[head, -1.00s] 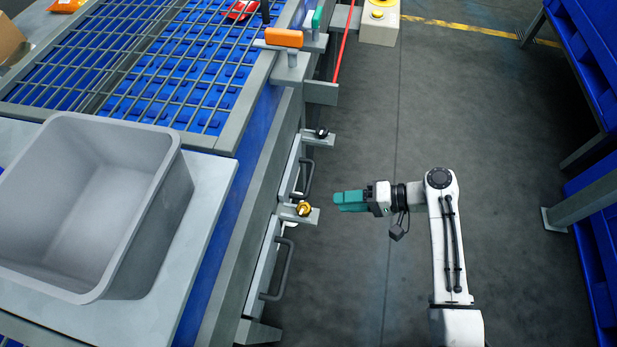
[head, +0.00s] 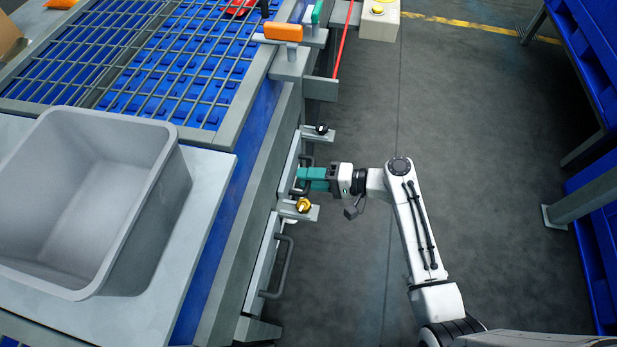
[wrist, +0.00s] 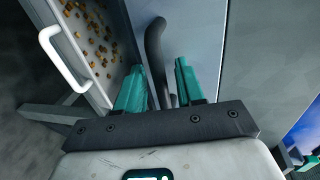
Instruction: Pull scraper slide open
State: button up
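My gripper (head: 303,180) has teal fingers and is at the upper dark bar handle on the pale front panel (head: 289,185) along the machine's side. In the wrist view my gripper (wrist: 160,88) is open, with the dark curved handle (wrist: 156,50) between its two fingers. A gap shows beside the handle; I cannot tell whether either finger touches it. The panel looks flush with the machine side. A second dark handle (head: 279,268) sits on the lower front panel. I cannot tell from labels which panel is the scraper slide.
A brass knob (head: 303,205) and a black knob (head: 321,129) stand on brackets near the handle. A tray with brown crumbs and a white handle (wrist: 62,58) shows in the wrist view. A grey bin (head: 168,190) sits on the machine. Floor to the right is clear.

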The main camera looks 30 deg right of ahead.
jog(key=shift+w+a, duration=0.15)
grip_shut()
dwell(0.4)
